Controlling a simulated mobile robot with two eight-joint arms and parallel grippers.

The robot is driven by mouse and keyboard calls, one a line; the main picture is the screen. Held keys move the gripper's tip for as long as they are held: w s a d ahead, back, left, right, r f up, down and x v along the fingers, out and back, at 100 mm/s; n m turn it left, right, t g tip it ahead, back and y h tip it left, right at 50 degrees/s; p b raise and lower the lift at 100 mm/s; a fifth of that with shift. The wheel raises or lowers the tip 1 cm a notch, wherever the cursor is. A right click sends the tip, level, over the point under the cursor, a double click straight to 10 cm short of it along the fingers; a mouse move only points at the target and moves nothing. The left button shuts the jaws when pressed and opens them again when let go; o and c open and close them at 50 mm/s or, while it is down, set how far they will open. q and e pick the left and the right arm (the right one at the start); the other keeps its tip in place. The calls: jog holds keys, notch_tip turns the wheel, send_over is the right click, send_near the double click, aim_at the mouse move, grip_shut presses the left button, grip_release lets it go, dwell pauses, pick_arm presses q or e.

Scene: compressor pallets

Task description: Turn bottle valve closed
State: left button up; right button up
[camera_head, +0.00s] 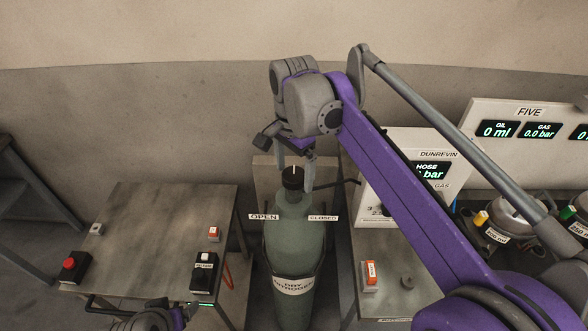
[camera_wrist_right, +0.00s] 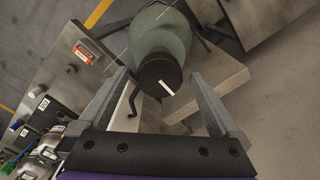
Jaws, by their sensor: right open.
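The green dry nitrogen bottle (camera_head: 294,240) stands upright between two tables, and its body also shows in the right wrist view (camera_wrist_right: 160,35). On its top is a black round valve knob (camera_head: 292,181) with a white mark, also in the right wrist view (camera_wrist_right: 155,72). In the head view the mark points away, between the OPEN label (camera_head: 264,217) on the left and the CLOSED label (camera_head: 323,218) on the right. My right gripper (camera_head: 295,172) is open above the bottle, with its fingers on either side of the knob and gaps visible (camera_wrist_right: 160,78). My left arm shows only partly at the bottom edge; its jaws are unclear.
The left table (camera_head: 150,230) holds a red-button box (camera_head: 73,267) and small switch boxes. The right table carries an orange switch (camera_head: 370,274), a gauge panel marked DUNREVIN (camera_head: 437,156) and, further right, a panel marked FIVE (camera_head: 529,112). A thin black pipe runs beside the knob.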

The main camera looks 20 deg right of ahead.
aim_at(294, 174)
pick_arm(q)
jog(key=shift+w+r+p, duration=0.45)
jog(key=shift+r+p, duration=0.1)
jog(key=shift+r, duration=0.3)
pick_arm(e)
notch_tip(294, 174, up, 11)
jog(key=shift+f, duration=0.15)
